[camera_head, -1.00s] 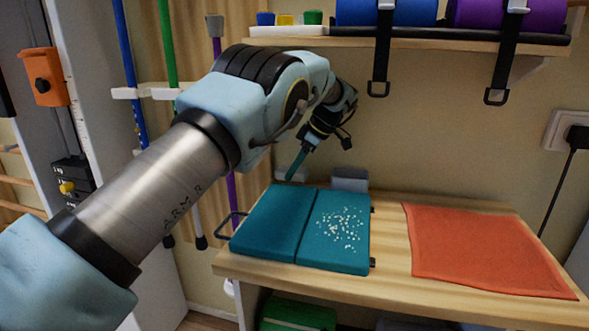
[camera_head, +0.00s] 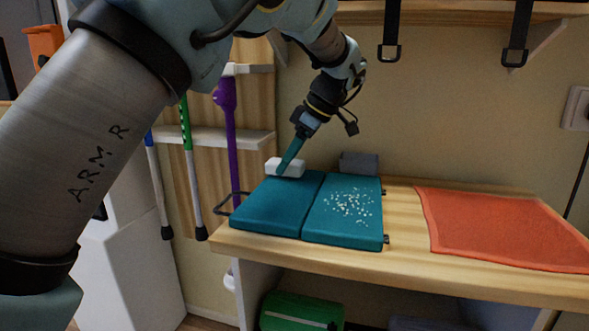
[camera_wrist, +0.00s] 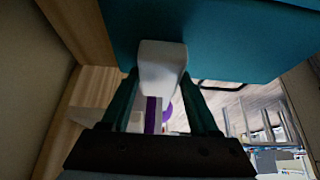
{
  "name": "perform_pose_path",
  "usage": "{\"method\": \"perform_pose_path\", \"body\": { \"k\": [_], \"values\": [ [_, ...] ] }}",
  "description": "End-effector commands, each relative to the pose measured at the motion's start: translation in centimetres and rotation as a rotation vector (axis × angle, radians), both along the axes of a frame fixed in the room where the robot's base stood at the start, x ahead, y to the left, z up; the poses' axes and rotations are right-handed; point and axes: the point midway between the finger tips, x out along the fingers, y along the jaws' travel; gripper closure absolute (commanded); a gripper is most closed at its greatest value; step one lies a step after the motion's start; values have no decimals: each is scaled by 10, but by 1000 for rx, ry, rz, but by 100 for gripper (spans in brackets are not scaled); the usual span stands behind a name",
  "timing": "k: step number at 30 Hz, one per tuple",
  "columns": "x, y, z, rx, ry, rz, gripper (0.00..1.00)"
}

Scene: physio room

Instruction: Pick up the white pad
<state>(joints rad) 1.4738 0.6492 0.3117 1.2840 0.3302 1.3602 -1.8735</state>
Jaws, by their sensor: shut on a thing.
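The white pad (camera_head: 287,167) is a small block at the back edge of the teal folded cushion. My gripper (camera_head: 283,166) reaches down to it from above, tilted, with teal fingers. In the wrist view, the white pad (camera_wrist: 162,62) sits between the two fingers of my gripper (camera_wrist: 161,82), which are shut on it. The teal cushion (camera_head: 275,203) lies close by it in both views. I cannot tell whether the pad touches the cushion or the bench.
The teal cushion bears scattered white bits on its right half. A grey block (camera_head: 360,163) stands right of the white pad, by the wall. An orange cloth (camera_head: 495,228) covers the bench's (camera_head: 405,230) right part. A shelf (camera_head: 440,12) with hanging straps is above.

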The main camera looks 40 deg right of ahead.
Motion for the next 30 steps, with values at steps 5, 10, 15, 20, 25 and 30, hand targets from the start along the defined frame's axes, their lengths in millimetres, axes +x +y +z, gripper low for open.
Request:
{"method": "perform_pose_path", "body": {
  "k": [5, 10, 15, 20, 25, 30],
  "values": [
    [-21, 30, -5, -3, 1, -2, 92],
    [-39, 60, -5, -3, 2, -2, 92],
    [-59, 91, -5, -4, 2, -3, 92],
    [-78, 120, -3, -3, 3, -4, 92],
    [-99, 153, -2, -4, 3, -3, 92],
    [-121, 188, -2, -3, 2, -4, 92]
  ]
}}
